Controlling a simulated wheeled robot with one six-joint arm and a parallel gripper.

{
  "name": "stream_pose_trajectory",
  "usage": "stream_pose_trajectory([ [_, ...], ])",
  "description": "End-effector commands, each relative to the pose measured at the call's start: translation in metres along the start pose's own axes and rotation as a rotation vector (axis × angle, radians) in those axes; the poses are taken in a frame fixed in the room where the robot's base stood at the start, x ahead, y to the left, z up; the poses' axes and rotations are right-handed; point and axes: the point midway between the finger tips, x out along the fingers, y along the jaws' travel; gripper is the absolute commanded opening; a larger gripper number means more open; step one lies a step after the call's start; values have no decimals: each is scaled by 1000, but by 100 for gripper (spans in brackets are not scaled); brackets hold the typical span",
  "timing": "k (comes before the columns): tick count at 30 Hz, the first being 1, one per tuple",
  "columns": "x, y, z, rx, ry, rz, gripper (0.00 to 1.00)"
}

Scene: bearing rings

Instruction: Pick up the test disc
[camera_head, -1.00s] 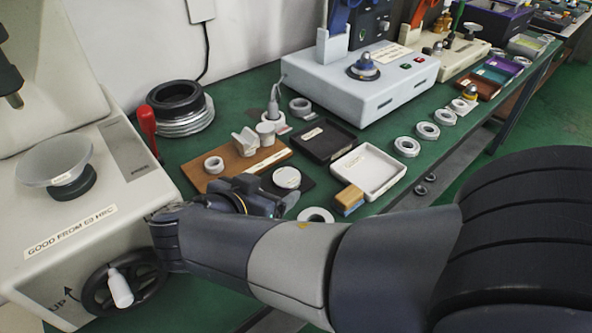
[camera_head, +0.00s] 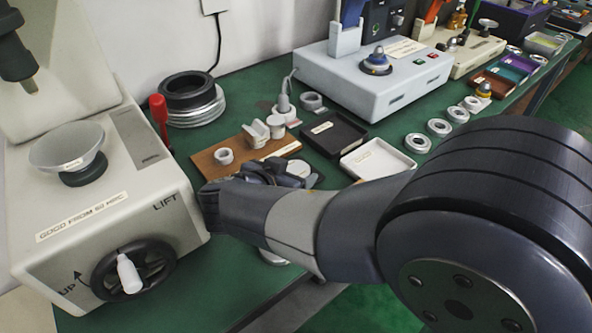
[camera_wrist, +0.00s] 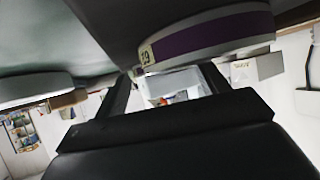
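The test disc is most likely the thick pale disc with a purple band and small label (camera_wrist: 205,38) in the wrist view. It lies close in front of my gripper (camera_wrist: 165,72). The two dark fingers are apart, with no object held between them. The disc's lower edge meets the right fingertip in the picture; I cannot tell whether they touch.
The hardness tester (camera_head: 130,200) with its handwheel (camera_head: 133,268) stands close left of my gripper. A black tray (camera_head: 330,136) and a white tray (camera_head: 378,158) lie beyond it to the right. A pale ring (camera_wrist: 35,88) and wooden block (camera_wrist: 68,98) show in the wrist view.

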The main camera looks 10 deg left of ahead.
Motion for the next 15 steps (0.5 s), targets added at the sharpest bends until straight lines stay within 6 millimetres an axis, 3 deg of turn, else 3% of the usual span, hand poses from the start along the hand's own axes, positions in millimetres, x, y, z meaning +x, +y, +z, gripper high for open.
stream_pose_trajectory([
  [15,0,0,0,0,0,0,27],
])
